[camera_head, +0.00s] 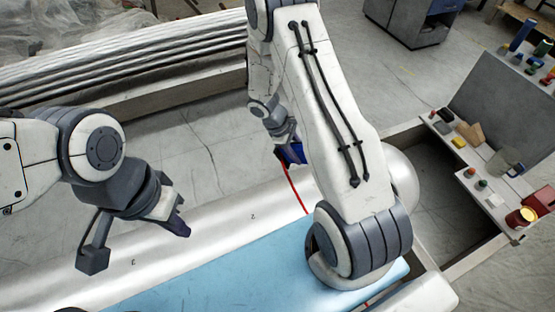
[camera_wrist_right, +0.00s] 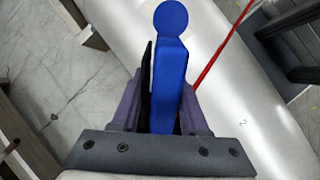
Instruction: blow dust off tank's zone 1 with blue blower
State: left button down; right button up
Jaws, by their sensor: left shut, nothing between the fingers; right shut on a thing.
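The tank (camera_head: 215,235) is a long silver cylinder lying across the head view, with a rounded end at the right. A red line (camera_head: 294,187) runs over it, and small dark marks, one like a 2 (camera_head: 252,217), are on its surface. My right gripper (camera_wrist_right: 165,105) is shut on the blue blower (camera_wrist_right: 171,70), whose round end points away over the tank. In the head view the blower (camera_head: 291,153) is partly hidden by my right arm. The zone 1 mark and any dust cannot be made out. My left gripper (camera_head: 180,228) is shut and empty above the tank's left part.
A light blue sheet (camera_head: 225,275) lies along the tank's near side. A white bench (camera_head: 483,190) with several small items and a red-yellow can (camera_head: 520,217) stands at the right. Grey pipes (camera_head: 130,62) run behind at the left. The floor between them and the tank is clear.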

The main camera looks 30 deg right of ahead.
jog(key=d, duration=1.2)
jog(key=shift+s+d, duration=0.2)
jog(key=shift+s, duration=0.15)
grip_shut()
jog(key=w+a, duration=0.1)
jog(key=a, duration=2)
jog(key=shift+a, duration=0.4)
jog(key=shift+w, duration=0.1)
